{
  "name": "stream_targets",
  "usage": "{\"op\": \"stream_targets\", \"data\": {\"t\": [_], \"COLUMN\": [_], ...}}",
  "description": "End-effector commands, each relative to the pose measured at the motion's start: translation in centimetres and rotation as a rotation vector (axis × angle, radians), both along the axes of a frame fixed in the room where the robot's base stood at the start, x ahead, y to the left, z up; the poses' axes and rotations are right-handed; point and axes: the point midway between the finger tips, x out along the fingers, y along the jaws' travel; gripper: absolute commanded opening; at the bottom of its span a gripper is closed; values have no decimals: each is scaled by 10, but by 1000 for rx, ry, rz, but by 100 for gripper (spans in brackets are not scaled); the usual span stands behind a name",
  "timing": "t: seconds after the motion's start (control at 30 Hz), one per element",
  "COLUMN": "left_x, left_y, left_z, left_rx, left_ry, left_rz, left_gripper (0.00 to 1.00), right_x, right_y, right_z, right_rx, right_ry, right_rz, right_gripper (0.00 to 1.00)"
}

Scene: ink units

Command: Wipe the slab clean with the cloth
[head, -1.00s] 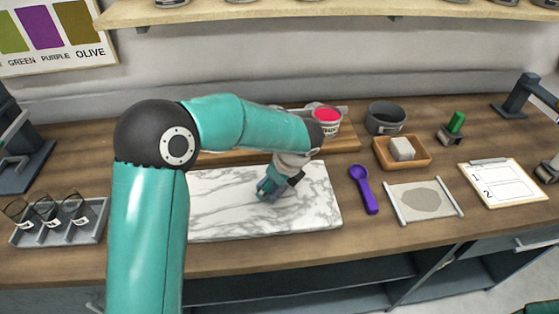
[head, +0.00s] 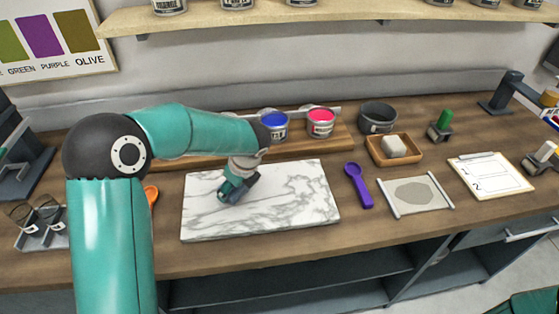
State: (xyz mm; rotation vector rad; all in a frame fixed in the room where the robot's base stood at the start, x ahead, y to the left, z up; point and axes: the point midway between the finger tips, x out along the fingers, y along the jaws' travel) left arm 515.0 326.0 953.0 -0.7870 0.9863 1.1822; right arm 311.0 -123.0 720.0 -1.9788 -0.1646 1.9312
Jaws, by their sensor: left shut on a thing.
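The slab (head: 300,195) is white marble with grey veins and lies flat on the wooden bench. No clear stain shows on its bare part, though the veins make faint marks hard to tell. My left gripper (head: 232,194) points down at the left half of the slab, low at its surface. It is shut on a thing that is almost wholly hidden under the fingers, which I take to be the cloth. No other cloth shows on the bench. My right gripper is not in view.
Behind the slab, a wooden board holds a blue ink tin (head: 273,125) and a red one (head: 321,121). Right of the slab are a purple spoon (head: 358,186), a wooden dish (head: 378,155) with a white block, and a grey mat (head: 417,195). An orange utensil (head: 151,194) lies left.

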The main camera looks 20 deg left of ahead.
Motion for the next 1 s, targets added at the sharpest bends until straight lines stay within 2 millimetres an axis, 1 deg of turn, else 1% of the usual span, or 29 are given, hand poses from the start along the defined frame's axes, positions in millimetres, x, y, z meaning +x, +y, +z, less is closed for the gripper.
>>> {"op": "stream_targets", "data": {"t": [0.1,0.17,0.2,0.27,0.5,0.7,0.83,1.0], "left_x": [0,0,0,0,0,1,1,1], "left_y": [8,7,6,6,6,6,6,5], "left_z": [3,13,25,29,53,72,79,80], "left_rx": [0,1,-1,-1,-1,0,-1,-1], "left_ry": [0,-2,-3,1,0,-1,0,1], "left_rz": [-3,-4,-3,-5,-5,-5,-5,-6], "left_gripper": [44,44,44,44,44,44,44,44], "right_x": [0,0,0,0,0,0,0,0], "right_y": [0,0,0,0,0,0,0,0], "right_z": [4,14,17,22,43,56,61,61], "right_rx": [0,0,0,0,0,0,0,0], "right_ry": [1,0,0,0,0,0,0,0], "right_rz": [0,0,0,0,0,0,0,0], "right_gripper": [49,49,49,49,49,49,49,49]}}
